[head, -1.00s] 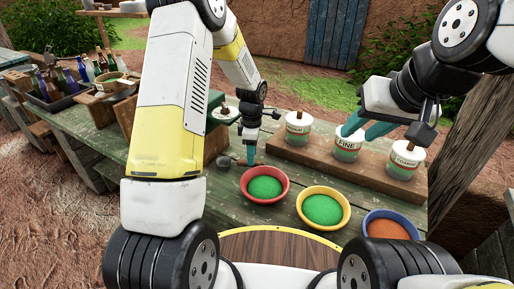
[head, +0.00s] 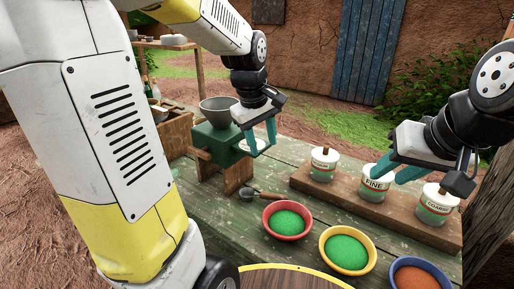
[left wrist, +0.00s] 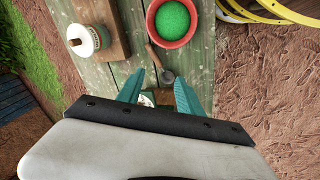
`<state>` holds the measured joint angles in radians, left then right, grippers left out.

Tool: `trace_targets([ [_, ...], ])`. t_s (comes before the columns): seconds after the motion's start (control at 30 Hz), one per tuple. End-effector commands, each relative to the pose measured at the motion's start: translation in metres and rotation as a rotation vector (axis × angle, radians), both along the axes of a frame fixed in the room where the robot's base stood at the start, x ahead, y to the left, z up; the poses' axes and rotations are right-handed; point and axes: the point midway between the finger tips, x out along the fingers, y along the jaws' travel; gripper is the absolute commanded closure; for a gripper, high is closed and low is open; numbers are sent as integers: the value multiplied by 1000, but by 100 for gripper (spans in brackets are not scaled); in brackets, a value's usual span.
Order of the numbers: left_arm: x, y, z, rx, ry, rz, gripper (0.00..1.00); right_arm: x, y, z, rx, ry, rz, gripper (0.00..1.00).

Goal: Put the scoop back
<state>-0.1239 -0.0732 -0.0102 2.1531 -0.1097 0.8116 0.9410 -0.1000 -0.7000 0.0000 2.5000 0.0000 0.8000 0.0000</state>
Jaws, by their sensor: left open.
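The scoop (head: 248,194), a small dark cup with a wooden handle, lies on the green table just left of the red bowl (head: 287,220). The left wrist view shows the scoop (left wrist: 167,76) beyond my fingertips, apart from them, with its handle towards the red bowl (left wrist: 172,20). My left gripper (head: 261,143) is open and empty, raised above the table beside the green mill (head: 217,140). My right gripper (head: 432,178) has its teal fingers apart near the FINE jar (head: 376,188) and the COARSE jar (head: 436,208). I cannot tell if it touches them.
A third jar (head: 324,165) stands on the same wooden board (head: 340,196). A yellow bowl of green powder (head: 347,250) and a blue bowl of orange powder (head: 414,278) stand near the front. A wooden box (head: 172,132) stands left of the mill. Bare table lies behind the red bowl.

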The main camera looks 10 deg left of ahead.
Motion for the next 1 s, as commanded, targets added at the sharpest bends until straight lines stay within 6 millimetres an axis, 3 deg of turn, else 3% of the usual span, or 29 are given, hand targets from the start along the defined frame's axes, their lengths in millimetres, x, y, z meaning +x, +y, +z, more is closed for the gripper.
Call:
trace_targets([
  [0.03,-20,3,16,12,-53,-86,57,0,0,0,0,0,0,64],
  [0.13,-57,7,35,55,-147,-279,57,0,0,0,0,0,0,64],
  [0.3,-110,9,50,148,-291,-559,57,0,0,0,0,0,0,64],
  [0.4,-130,9,51,195,-346,-669,57,0,0,0,0,0,0,64],
  [0.6,-145,9,50,239,-389,-762,57,0,0,0,0,0,0,64],
  [0.93,-145,9,51,241,-390,-764,57,0,0,0,0,0,0,64],
  [1.0,-144,9,51,241,-389,-763,64,0,0,0,0,0,0,64],
])
